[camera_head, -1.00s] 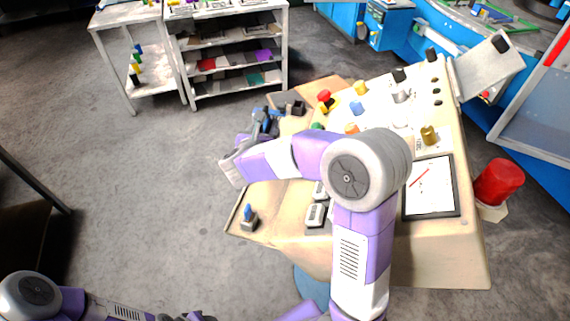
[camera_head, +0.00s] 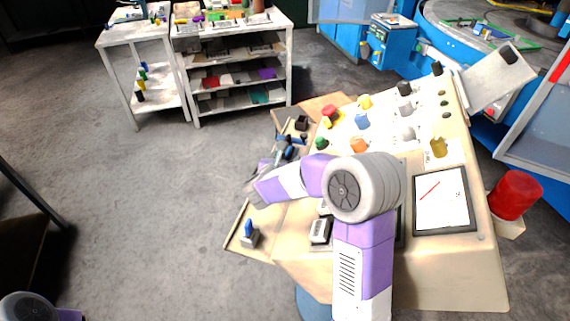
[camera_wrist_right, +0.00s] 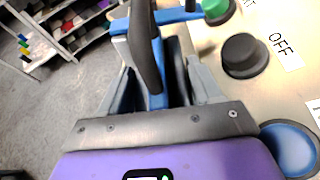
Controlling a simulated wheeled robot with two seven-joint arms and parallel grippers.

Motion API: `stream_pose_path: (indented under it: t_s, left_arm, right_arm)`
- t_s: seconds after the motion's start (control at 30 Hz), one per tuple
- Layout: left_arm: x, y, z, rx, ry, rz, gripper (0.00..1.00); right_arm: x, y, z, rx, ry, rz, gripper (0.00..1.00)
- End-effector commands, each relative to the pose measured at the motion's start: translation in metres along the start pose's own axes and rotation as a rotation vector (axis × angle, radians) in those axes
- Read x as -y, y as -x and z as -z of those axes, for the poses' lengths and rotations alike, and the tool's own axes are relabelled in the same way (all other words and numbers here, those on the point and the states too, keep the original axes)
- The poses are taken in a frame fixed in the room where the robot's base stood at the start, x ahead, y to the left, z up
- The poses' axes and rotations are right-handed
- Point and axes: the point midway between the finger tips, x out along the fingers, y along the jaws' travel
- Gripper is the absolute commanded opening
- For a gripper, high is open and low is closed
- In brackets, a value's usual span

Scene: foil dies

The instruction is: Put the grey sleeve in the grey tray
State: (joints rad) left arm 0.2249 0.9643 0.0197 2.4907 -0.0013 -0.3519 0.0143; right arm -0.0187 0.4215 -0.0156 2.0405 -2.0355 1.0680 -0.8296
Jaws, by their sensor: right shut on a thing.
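My right gripper (camera_head: 284,148) is at the left edge of the sloping control desk, partly hidden by my own forearm. In the right wrist view its jaws (camera_wrist_right: 160,85) are shut on a blue and black thing (camera_wrist_right: 156,60), whose dark part stands up between the fingers. I cannot tell whether this is the grey sleeve. I cannot pick out the grey tray for certain. My left gripper is out of view.
The control desk (camera_head: 455,265) carries several coloured buttons, a red one (camera_head: 329,110) among them, and a white chart (camera_head: 442,201). A blue-handled switch (camera_head: 249,234) sits at its lower left. A shelf unit (camera_head: 238,62) stands behind. The floor to the left is clear.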

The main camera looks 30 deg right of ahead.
Motion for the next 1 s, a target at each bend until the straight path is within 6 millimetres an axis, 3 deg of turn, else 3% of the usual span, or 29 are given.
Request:
stream_pose_path:
  t_s: [0.47, 0.5, 0.63, 1.0]
  left_arm:
    - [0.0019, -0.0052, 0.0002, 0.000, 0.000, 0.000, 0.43]
    - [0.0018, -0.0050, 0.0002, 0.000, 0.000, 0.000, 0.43]
    - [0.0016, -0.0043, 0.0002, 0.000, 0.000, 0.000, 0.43]
    - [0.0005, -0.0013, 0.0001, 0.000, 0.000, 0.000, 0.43]
  right_arm:
    - [-0.0007, -0.0035, 0.0068, 0.007, -0.004, -0.002, 0.23]
    - [-0.0002, -0.0037, 0.0088, 0.002, -0.001, -0.001, 0.67]
    - [-0.0002, -0.0035, 0.0082, 0.002, -0.001, -0.001, 0.87]
    - [-0.0002, -0.0023, 0.0054, 0.002, -0.001, -0.001, 0.89]
